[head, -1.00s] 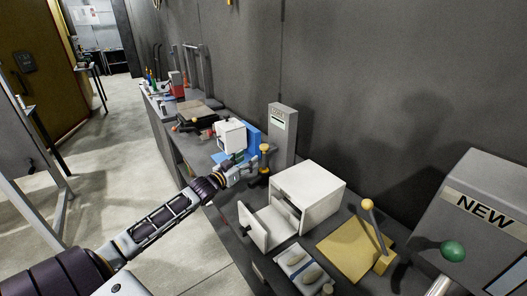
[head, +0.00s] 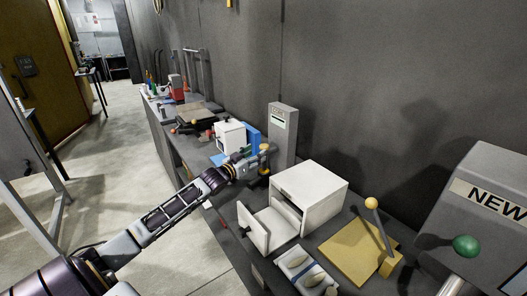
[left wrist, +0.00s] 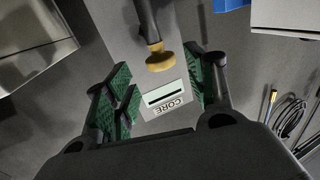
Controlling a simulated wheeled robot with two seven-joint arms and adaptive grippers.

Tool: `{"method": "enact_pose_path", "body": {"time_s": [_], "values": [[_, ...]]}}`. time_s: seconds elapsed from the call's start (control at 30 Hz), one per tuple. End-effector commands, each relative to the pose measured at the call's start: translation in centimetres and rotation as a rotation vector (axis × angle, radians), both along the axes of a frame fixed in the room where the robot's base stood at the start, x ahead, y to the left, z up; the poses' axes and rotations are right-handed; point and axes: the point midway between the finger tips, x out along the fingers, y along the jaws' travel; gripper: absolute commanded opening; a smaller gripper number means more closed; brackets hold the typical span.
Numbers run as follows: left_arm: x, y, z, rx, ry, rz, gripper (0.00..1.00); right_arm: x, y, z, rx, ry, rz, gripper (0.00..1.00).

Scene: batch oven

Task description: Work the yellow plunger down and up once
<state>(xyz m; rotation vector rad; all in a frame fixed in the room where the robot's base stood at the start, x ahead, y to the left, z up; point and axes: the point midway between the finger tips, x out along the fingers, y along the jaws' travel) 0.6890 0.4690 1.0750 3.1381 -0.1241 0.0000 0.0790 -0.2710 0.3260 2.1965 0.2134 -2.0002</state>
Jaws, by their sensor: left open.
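The yellow plunger (left wrist: 159,57) shows in the left wrist view as a round yellow knob on a dark rod. In the picture it sits between the spread green-padded fingers of my left gripper (left wrist: 163,75), with a gap on each side. In the head view my left gripper (head: 262,154) is at the plunger in front of a grey post and hides much of it. A yellow part (head: 264,171) shows just below the gripper. I cannot tell whether the fingers touch the knob. My right gripper is not in view.
The grey post (head: 283,134) with a CORE label stands close behind the plunger. A white box (head: 230,137) and a blue block are close on the left.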

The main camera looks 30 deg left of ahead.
Motion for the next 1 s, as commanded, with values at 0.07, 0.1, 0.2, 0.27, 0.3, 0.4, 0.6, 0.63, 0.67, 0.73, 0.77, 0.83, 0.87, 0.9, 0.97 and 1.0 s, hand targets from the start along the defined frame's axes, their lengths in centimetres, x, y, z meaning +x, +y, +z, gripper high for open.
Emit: {"method": "enact_pose_path", "body": {"time_s": [0.07, 0.1, 0.2, 0.27, 0.3, 0.4, 0.6, 0.63, 0.67, 0.73, 0.77, 0.83, 0.87, 0.9, 0.97, 1.0], "values": [[0.4, 0.0, 0.0, 0.001, -0.001, 0.001, 0.55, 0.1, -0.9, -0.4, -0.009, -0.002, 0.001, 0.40], [0.6, 0.0, 0.0, 0.001, -0.002, 0.001, 0.55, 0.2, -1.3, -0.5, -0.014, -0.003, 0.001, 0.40], [1.1, -0.1, 0.0, 0.001, 0.000, 0.000, 0.55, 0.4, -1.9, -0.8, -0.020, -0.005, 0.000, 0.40], [1.4, -0.1, 0.0, 0.001, -0.001, 0.001, 0.55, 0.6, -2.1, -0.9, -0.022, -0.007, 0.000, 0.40], [1.6, 0.0, -0.1, 0.001, 0.000, 0.001, 0.55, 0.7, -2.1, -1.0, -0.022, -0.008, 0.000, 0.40], [2.1, -0.1, 0.0, 0.001, -0.001, 0.000, 0.55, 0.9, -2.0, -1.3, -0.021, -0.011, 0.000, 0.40], [3.1, -0.2, -0.1, 0.001, 0.000, 0.001, 0.55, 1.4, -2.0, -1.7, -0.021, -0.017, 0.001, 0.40], [3.2, -0.2, 0.0, 0.001, -0.001, 0.001, 0.55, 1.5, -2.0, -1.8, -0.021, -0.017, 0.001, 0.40], [3.4, -0.2, 0.0, 0.002, -0.001, 0.001, 0.55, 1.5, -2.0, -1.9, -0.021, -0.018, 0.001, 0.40], [3.7, -0.2, 0.0, 0.002, -0.001, 0.001, 0.55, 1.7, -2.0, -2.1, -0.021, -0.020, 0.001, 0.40], [3.8, -0.3, 0.0, 0.001, -0.001, 0.001, 0.55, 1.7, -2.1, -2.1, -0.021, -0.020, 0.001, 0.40], [4.2, -0.3, 0.0, 0.001, -0.001, 0.001, 0.55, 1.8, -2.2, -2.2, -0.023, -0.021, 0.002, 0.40], [4.3, -0.3, 0.0, 0.001, -0.001, 0.001, 0.55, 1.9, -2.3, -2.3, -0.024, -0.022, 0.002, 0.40], [4.5, -0.3, 0.0, 0.000, -0.001, 0.001, 0.55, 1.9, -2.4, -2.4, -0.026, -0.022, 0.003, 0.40], [4.8, -0.4, 0.0, 0.000, -0.002, 0.001, 0.55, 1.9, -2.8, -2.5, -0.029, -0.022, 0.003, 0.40], [5.0, -0.4, 0.0, 0.000, -0.001, 0.000, 0.55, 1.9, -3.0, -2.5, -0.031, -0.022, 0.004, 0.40]]}}
